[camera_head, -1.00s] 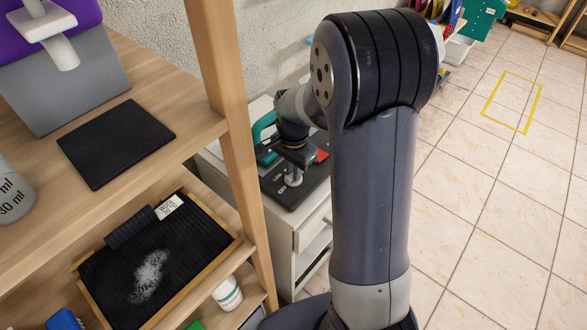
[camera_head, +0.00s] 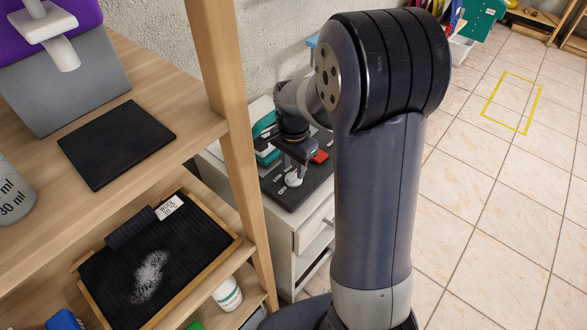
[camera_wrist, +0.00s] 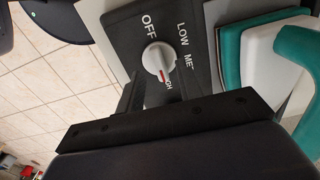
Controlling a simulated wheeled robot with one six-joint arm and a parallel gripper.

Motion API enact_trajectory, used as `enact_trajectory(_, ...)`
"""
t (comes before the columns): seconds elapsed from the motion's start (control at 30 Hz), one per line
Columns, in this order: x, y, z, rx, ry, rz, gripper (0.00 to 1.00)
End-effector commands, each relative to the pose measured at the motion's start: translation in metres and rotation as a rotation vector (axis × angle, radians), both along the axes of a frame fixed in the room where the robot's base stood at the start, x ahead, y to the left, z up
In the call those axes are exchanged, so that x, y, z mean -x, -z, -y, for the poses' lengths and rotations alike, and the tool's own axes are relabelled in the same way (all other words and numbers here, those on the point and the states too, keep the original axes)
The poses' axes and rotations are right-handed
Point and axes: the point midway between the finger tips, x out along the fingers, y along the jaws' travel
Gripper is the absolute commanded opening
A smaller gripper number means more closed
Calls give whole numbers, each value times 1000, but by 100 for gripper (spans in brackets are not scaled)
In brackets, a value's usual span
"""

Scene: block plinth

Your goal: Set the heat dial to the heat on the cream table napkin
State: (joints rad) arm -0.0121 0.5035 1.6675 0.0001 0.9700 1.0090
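The white round heat dial (camera_wrist: 158,59) sits on a dark panel (camera_wrist: 125,35) lettered OFF, LOW, ME and a partly hidden word ending in GH. Its red mark points down in the wrist view, toward that last word. The dial (camera_head: 293,180) also shows small in the head view, just below my gripper (camera_head: 297,160). The dark parts of my gripper cross the lower wrist view, beside the dial. Whether its fingers touch the dial or are open is unclear. I cannot make out a cream table napkin in either view.
A teal and white object (camera_wrist: 275,55) lies beside the panel. A wooden shelf (camera_head: 175,90) stands close on the left, its post near my arm. It holds a dark cloth (camera_head: 185,235) with a white patch and a WOOL tag. Tiled floor (camera_head: 490,220) is clear at right.

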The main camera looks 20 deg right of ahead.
Motion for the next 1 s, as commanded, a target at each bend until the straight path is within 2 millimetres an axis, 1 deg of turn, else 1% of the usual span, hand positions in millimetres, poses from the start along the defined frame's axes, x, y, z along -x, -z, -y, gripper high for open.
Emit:
enact_trajectory(0.03, -1, -12, 0, 0, 0, 6, 35)
enact_trajectory(0.2, -1, -47, 0, 0, 0, 5, 35)
enact_trajectory(0.3, 0, -64, 0, 0, 0, 4, 35)
enact_trajectory(0.4, 0, -77, 0, 0, 0, 4, 35)
enact_trajectory(0.5, 0, -84, 0, 0, 0, 1, 35)
enact_trajectory(0.63, 0, -87, 0, 0, 0, 0, 35)
enact_trajectory(0.87, 0, -87, 0, 0, 0, 0, 35)
enact_trajectory(1.0, 0, -80, 0, 0, 0, -2, 35)
